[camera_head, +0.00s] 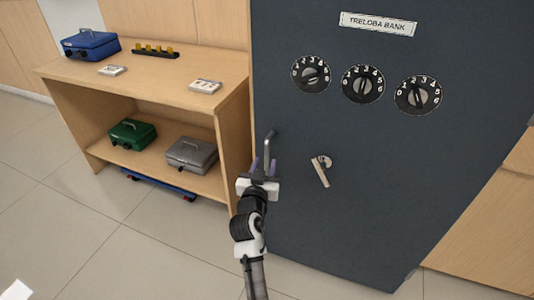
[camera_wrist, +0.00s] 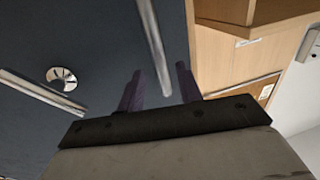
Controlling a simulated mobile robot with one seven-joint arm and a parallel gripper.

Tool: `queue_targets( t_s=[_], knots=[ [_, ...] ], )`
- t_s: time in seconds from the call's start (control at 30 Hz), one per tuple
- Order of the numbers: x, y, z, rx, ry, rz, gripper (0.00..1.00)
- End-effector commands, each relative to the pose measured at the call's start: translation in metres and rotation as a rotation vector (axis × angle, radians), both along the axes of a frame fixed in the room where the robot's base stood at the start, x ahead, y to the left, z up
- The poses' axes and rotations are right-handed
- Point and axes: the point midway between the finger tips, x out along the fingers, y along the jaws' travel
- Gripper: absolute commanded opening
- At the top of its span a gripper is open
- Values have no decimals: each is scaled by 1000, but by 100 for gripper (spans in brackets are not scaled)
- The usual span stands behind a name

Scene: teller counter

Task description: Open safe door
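The safe (camera_head: 350,215) is a tall dark blue-grey box, and its door looks closed. Its front has three numbered dials (camera_head: 310,74), a small round knob with a pale lever (camera_head: 320,171) slanting down, and a grey bar handle (camera_head: 269,142) near the left edge. My gripper (camera_head: 264,166) is at the lower part of the bar handle. In the wrist view its two dark fingers are apart, with the bar handle (camera_wrist: 153,42) running down between them and a gap on each side. The lever (camera_wrist: 42,94) shows left of the fingers there. Contact with the handle cannot be told.
A wooden shelf unit (camera_head: 150,85) stands close left of the safe, near my gripper. It holds a blue cash box (camera_head: 91,44), a green box (camera_head: 132,134) and a grey box (camera_head: 192,154). Wooden panels are at right. The tiled floor in front is mostly clear.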

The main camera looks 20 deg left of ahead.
Motion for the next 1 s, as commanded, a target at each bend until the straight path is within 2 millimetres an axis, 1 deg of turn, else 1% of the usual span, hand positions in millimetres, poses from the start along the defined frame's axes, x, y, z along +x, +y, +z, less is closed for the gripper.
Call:
queue_targets(
  t_s=[0.03,0.1,0.2,0.3,0.43,0.67,0.93,1.0],
  knots=[
    [10,2,2,0,0,0,35],
    [22,3,2,0,-1,-1,35],
    [34,6,1,-1,-1,0,35],
    [42,7,1,0,-1,1,35],
    [46,8,0,0,0,1,35],
    [46,8,0,0,-1,1,35],
    [46,8,0,-1,-1,1,0],
    [46,8,0,-1,-1,1,0]
  ],
)
